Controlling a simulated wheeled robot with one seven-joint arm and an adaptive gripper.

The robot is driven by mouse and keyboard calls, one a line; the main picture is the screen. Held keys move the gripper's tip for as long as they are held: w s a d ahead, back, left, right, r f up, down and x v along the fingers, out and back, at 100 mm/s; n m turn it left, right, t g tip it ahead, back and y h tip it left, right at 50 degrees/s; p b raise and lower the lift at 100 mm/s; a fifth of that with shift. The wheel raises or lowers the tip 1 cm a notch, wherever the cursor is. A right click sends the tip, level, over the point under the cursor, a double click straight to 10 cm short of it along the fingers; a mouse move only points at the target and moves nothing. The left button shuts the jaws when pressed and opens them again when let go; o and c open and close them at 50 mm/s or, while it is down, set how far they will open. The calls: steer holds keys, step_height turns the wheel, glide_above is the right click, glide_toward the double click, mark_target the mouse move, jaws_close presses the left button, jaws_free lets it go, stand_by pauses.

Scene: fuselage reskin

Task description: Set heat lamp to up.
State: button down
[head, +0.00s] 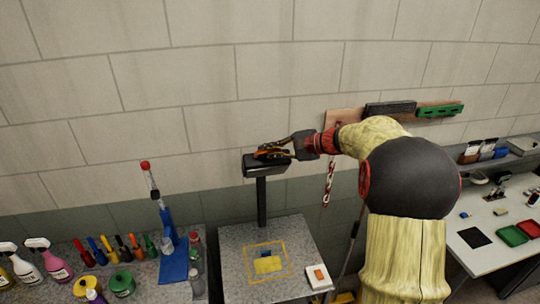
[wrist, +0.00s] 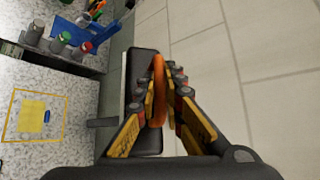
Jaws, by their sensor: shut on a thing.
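The heat lamp (head: 263,170) is a black box-shaped head on a black upright post, standing at the back of a speckled grey bench. In the wrist view the dark lamp head (wrist: 143,60) lies behind the fingers, with an orange handle (wrist: 158,85) in front of it. My gripper (head: 270,152) is at the top of the lamp head in the head view. In the wrist view my gripper (wrist: 170,80) has its yellow-and-black fingers on both sides of the orange handle, shut on it. The fingers hide part of the handle and the lamp.
A yellow square outline with a yellow patch (head: 268,264) is on the bench (head: 230,235) below the lamp. A blue stand (head: 170,240), bottles and coloured tools are on the left. A white worktable (head: 470,262) is on the right. The block wall is close behind the lamp.

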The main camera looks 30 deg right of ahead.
steer(key=shift+w+r, duration=0.15)
steer(key=shift+r, duration=0.05)
steer(key=c, duration=1.9)
jaws_free()
steer(key=shift+f, duration=0.1)
steer(key=v, duration=1.2)
steer(key=shift+d, duration=0.1)
